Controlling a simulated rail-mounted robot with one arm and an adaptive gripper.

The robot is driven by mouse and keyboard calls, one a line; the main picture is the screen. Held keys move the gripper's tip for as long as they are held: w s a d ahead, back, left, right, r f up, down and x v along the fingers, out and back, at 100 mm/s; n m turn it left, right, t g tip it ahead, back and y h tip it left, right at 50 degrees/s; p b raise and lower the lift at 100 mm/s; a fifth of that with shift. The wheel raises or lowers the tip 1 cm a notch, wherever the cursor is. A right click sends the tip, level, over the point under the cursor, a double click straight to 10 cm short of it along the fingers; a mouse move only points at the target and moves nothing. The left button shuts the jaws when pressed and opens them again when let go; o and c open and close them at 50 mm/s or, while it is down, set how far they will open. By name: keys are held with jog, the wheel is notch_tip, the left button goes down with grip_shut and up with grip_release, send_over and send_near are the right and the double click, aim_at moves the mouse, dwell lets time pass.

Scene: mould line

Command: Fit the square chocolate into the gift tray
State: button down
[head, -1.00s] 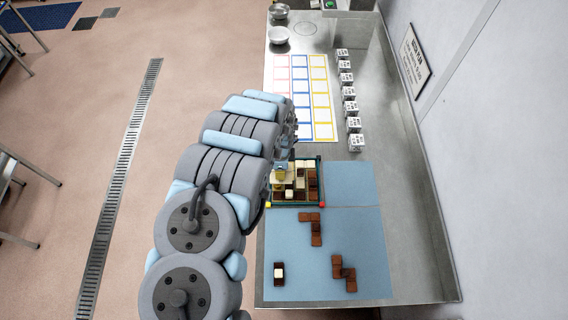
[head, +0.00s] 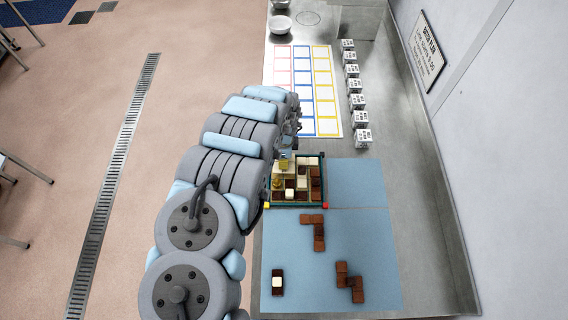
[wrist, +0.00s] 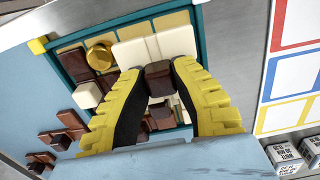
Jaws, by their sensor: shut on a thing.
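The gift tray (head: 297,207) has a teal rim with coloured corners and stands on the blue mat. It holds several brown and cream pieces, and its rim also shows in the wrist view (wrist: 199,38). My gripper (wrist: 158,88) is over the tray, its yellow fingers with dark pads shut on a dark brown chocolate block (wrist: 158,77). I take this block to be part of the square chocolate; its full shape is hidden. Cream pieces (wrist: 180,42) and a round gold piece (wrist: 100,57) lie behind it. I cannot tell whether the held piece touches the tray.
Two loose brown chocolate shapes (head: 318,232) (head: 350,283) and a brown-and-cream piece (head: 278,282) lie on the blue mat (head: 355,183). A white sheet of coloured frames (head: 300,90) lies beyond the tray. A row of small white cubes (head: 357,101) stands to its right.

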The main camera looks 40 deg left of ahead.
jog(key=shift+f+b, duration=1.05)
jog(key=shift+f, duration=0.5)
jog(key=shift+f, duration=0.1)
jog(key=c, duration=1)
grip_release()
jog(key=shift+r, duration=3.4)
jog(key=shift+r+p, duration=0.55)
jog(key=shift+r, duration=2.2)
jog(key=shift+w, duration=0.1)
